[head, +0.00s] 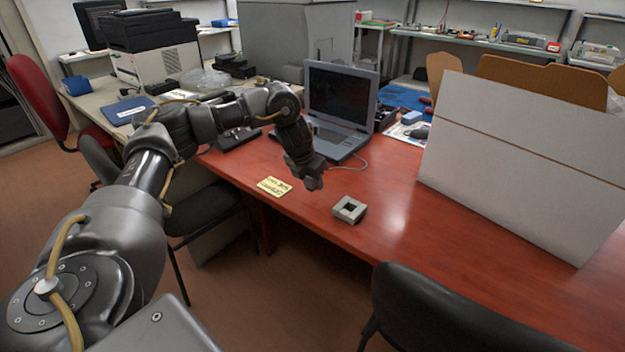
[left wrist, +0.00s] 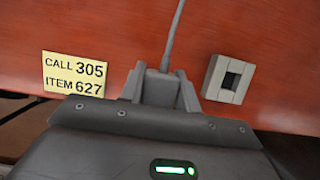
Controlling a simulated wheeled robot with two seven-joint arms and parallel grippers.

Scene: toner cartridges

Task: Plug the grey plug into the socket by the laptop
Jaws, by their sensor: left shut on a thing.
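The socket (head: 357,213) is a small light-grey square block with a dark square opening, lying on the red-brown table near its front edge. It also shows in the left wrist view (left wrist: 211,76), right of my fingers. My left gripper (head: 314,184) is above the table, left of and apart from the socket. In the left wrist view my gripper (left wrist: 162,88) is shut on the grey plug (left wrist: 162,76), which sits between the fingers with its grey cord running up. The plug's lower part is hidden. The open laptop (head: 341,103) stands behind my gripper. My right gripper is out of view.
A yellow note (head: 274,187) reading "CALL 305 ITEM 627" lies left of the socket. A large white box (head: 520,150) stands on the right of the table (head: 400,255). Dark chairs stand at the front edge. The table between socket and box is clear.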

